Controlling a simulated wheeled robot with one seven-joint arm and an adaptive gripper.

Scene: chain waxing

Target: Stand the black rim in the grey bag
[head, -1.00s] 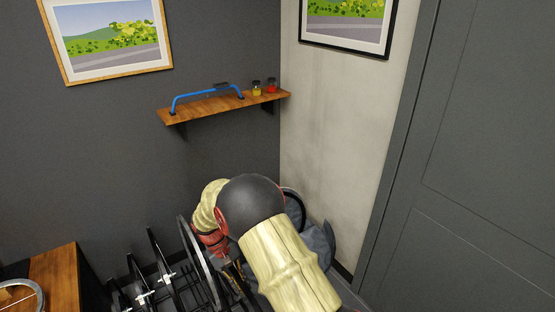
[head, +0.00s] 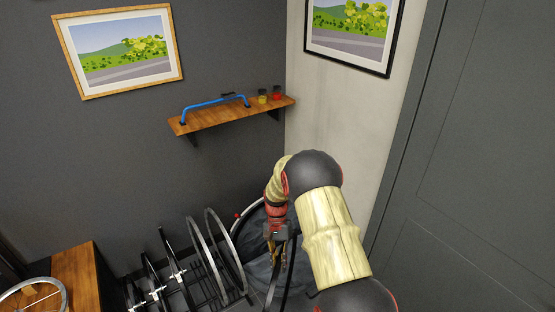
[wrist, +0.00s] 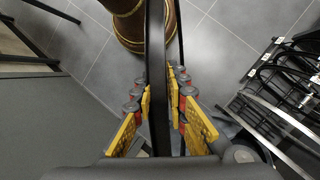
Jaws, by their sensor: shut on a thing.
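My gripper (head: 278,248) points down at the lower middle of the head view, shut on the black rim (head: 291,272). The rim hangs on edge, partly cut off by the bottom of the picture. In the wrist view the black rim (wrist: 158,75) runs lengthwise between the yellow finger pads of my gripper (wrist: 160,95). The grey bag (head: 260,270) is behind and left of the gripper in the head view, partly hidden by it. I cannot tell whether any of the held rim is within the bag.
A black rack (head: 205,280) with several upright rims stands left of the bag. A wooden bench (head: 78,270) carries a spoked wheel (head: 35,298). A wall shelf (head: 235,113) holds a blue handlebar and small jars. A grey door (head: 470,170) is at right.

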